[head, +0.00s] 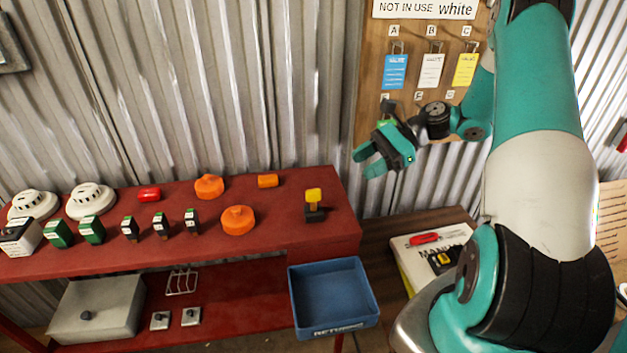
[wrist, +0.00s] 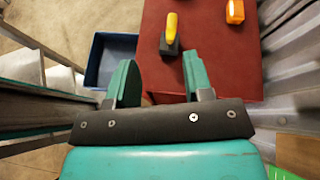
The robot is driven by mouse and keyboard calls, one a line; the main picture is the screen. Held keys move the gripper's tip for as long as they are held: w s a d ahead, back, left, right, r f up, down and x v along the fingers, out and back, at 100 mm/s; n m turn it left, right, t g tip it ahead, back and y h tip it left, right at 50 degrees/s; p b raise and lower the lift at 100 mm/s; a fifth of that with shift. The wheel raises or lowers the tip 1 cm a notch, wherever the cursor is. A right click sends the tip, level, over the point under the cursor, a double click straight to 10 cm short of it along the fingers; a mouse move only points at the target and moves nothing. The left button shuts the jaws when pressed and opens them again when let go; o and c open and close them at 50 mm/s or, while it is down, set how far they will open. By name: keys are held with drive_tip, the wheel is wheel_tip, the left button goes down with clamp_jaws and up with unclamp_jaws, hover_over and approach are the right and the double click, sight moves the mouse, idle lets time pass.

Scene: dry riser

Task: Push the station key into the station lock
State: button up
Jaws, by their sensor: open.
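A yellow upright piece (head: 313,195), which looks like the station key, stands at a small black block (head: 315,214) near the right end of the red bench top. The block may be the station lock. I cannot tell how deep the yellow piece sits. Both also show in the wrist view, yellow piece (wrist: 171,26) and black block (wrist: 170,46), beyond the fingertips and roughly between them. My gripper (head: 367,161) is open and empty, above and to the right of them, near the wall board. Its teal fingers show in the wrist view (wrist: 159,76).
Orange caps (head: 238,220), an orange cylinder (head: 268,181) and small modules stand left on the red bench (head: 275,240). A blue tray (head: 333,292) hangs at its front right. A tag board (head: 375,40) is behind my gripper. A manual (head: 400,250) with small items lies right.

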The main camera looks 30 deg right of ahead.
drive_tip(key=s+d+m+t, duration=0.1)
drive_tip(key=s+d+m, duration=0.1)
drive_tip(key=d+m, duration=0.15)
drive_tip(key=p, duration=0.5)
approach(317, 190)
drive_tip(key=shift+t+y, duration=0.3)
drive_tip(key=x, duration=0.5)
drive_tip(key=shift+s+a+f, duration=0.2)
drive_tip(key=shift+s+f, duration=0.05)
drive_tip(key=shift+f, duration=0.25)
drive_tip(key=p+x, duration=0.1)
drive_tip(key=x, duration=0.1)
drive_tip(key=p+x, duration=0.2)
drive_tip(key=shift+w+r, duration=0.2)
drive_tip(key=shift+w, duration=0.1)
drive_tip(key=shift+w+a+f+p, duration=0.2)
drive_tip(key=shift+a+f+p, duration=0.1)
drive_tip(key=shift+a+f, duration=0.15)
drive_tip(key=shift+r, duration=0.1)
clamp_jaws()
